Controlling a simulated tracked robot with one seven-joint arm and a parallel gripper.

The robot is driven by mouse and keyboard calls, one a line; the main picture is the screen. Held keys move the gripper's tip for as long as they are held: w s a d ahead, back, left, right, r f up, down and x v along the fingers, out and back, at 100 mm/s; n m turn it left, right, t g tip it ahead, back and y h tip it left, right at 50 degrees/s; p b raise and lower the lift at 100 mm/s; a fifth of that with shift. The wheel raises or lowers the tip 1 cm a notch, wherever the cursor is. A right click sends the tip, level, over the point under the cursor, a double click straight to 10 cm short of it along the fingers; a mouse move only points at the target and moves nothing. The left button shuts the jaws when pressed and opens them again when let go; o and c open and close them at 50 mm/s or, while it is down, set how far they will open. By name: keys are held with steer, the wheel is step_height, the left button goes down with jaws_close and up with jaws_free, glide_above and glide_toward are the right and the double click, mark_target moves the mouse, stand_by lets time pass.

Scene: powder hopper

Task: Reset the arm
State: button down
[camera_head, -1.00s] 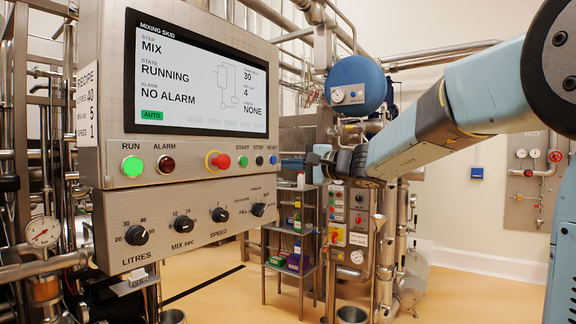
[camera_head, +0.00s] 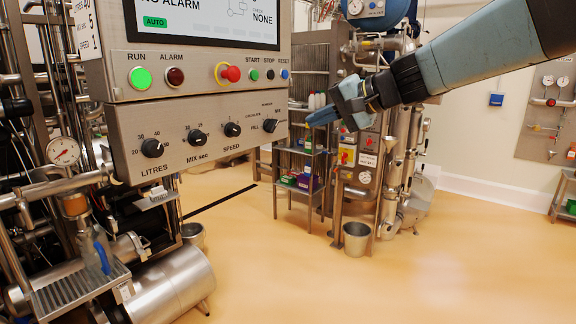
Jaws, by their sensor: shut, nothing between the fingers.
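My gripper (camera_head: 309,121) is in the head view, right of the control panel (camera_head: 198,134). It points left, and its blue fingers are together with nothing held. Its tip is near the panel's right edge; I cannot tell the exact gap. The panel has a lit green RUN button (camera_head: 141,78), a dark red ALARM lamp (camera_head: 175,77), a red stop knob (camera_head: 231,74) and small START, STOP and RESET buttons. Several black dials line the lower box. The screen (camera_head: 205,18) is cut off at the top and shows a green AUTO tag.
A shelf rack (camera_head: 299,172) with small coloured boxes stands behind my gripper. A metal bucket (camera_head: 356,238) is on the floor beside steel process equipment. Pipes and a horizontal steel tank (camera_head: 172,285) fill the left. The floor at centre and right is clear.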

steer(key=s+d+f+n+g+h, duration=0.1)
steer(key=s+d+f+n+h, duration=0.2)
steer(key=s+d+f+h, duration=0.7)
steer(key=s+d+f, duration=0.4)
steer(key=s+d, duration=0.3)
steer(key=s, duration=0.2)
steer(key=shift+f+n+g+h, duration=0.25)
steer(key=shift+n+g+h, duration=0.05)
